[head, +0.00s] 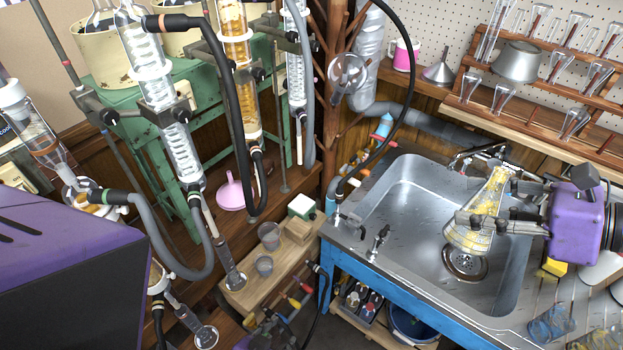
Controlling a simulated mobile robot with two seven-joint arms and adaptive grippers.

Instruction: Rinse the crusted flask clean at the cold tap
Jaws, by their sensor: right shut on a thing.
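The crusted flask (482,218) is conical clear glass with yellow crust on its wall. It is over the sink (400,210), above and partly in front of the round drain (466,266), tilted with its wide end toward the lower left. My right gripper (490,205), with a purple body, comes from the right and is shut on the flask. A dark metal tap fitting (485,152) shows behind the flask's narrow end; I cannot tell whether water runs. Two small taps (378,241) stand at the sink's front left edge. A purple part of my left arm fills the lower left; its fingers are not visible.
Glass condensers (170,110) with hoses stand at the left on a green frame (125,85). A wooden rack (560,80) of glassware hangs behind the sink. A yellow block (555,267) and blue glasses (550,325) are right of the basin. The basin's left part is clear.

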